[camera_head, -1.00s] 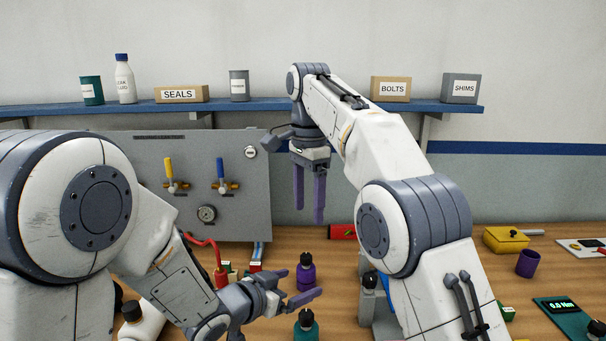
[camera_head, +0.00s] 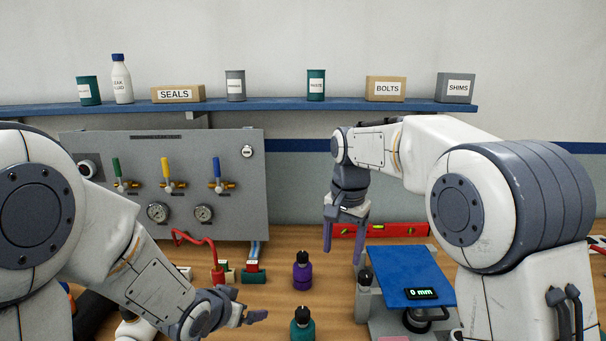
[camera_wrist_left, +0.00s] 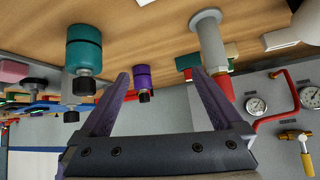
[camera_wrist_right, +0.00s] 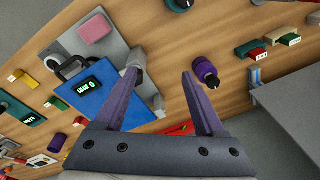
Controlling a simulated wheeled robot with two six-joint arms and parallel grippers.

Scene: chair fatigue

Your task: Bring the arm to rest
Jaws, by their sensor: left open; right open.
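My right gripper (camera_head: 345,240) is open and empty, pointing down in front of the red level, left of the blue plate. In the right wrist view its two purple fingers (camera_wrist_right: 160,95) are spread, with bare wood between their tips. My left gripper (camera_head: 250,306) is open and empty, low over the bench beside the teal bottle (camera_head: 302,325). In the left wrist view its fingers (camera_wrist_left: 160,85) are apart, with a purple bottle (camera_wrist_left: 141,78) seen beyond the gap. The same purple bottle (camera_head: 302,272) stands upright on the bench in the head view.
A blue plate (camera_head: 405,275) with a "0 mm" display (camera_head: 422,293) sits right of my right gripper. A red level (camera_head: 400,230) lies behind it. A grey panel (camera_head: 130,215) with valves and gauges stands at back left. A blue shelf (camera_head: 270,105) holds labelled containers.

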